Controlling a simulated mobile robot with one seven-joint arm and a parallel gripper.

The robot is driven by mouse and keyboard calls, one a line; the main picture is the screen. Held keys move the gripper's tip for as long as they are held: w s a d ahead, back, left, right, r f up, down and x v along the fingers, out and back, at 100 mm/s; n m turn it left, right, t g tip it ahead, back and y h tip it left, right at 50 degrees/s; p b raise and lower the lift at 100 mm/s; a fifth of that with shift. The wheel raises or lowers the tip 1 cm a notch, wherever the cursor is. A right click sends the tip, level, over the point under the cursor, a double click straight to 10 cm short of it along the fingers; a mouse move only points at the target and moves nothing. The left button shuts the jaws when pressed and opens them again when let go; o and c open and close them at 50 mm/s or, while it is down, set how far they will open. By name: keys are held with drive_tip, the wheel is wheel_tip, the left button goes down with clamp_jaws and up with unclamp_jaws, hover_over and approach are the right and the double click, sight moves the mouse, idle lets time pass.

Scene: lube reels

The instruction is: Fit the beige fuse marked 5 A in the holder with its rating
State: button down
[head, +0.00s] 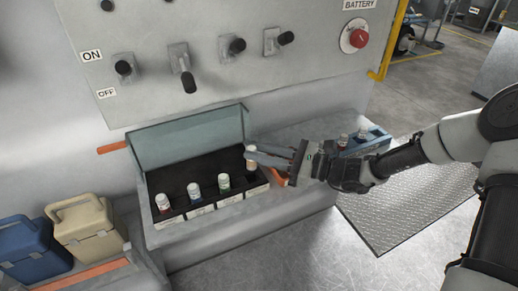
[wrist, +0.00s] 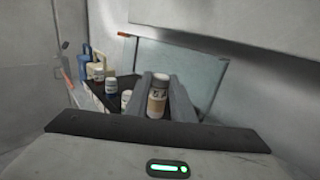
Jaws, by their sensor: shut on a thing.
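The beige fuse (head: 250,162) is upright between the fingertips of my gripper (head: 254,152), over the right end of the open fuse box (head: 190,231). In the wrist view the fuse (wrist: 157,101) has a white cap and a dark mark too small to read surely. My gripper (wrist: 160,92) is shut on it. The fuse stands higher than its neighbours; I cannot tell whether its lower end touches the rightmost holder. Red (head: 163,204), blue (head: 195,192) and green (head: 223,184) fuses stand in the other places. The white labels along the front are unreadable.
The box's raised lid (head: 190,138) stands behind the fuses. A blue tray (head: 376,141) with small fuses lies right of my gripper. Beige (head: 88,228) and blue (head: 32,248) cases stand at the left. A panel with switches (head: 230,50) rises behind.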

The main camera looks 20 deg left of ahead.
wheel_tip(320, 180, down, 3)
drive_tip(key=shift+b, duration=0.7)
drive_tip(key=shift+p, duration=0.6)
idle(1.0)
drive_tip(key=shift+f+b, duration=1.25)
drive_tip(key=shift+f, duration=0.8)
drive_tip(key=c, duration=1.4)
unclamp_jaws()
drive_tip(key=shift+c, duration=0.2)
drive_tip(key=d+p, duration=0.2)
drive_tip(key=d, duration=1.5)
drive_tip(key=shift+d, duration=0.2)
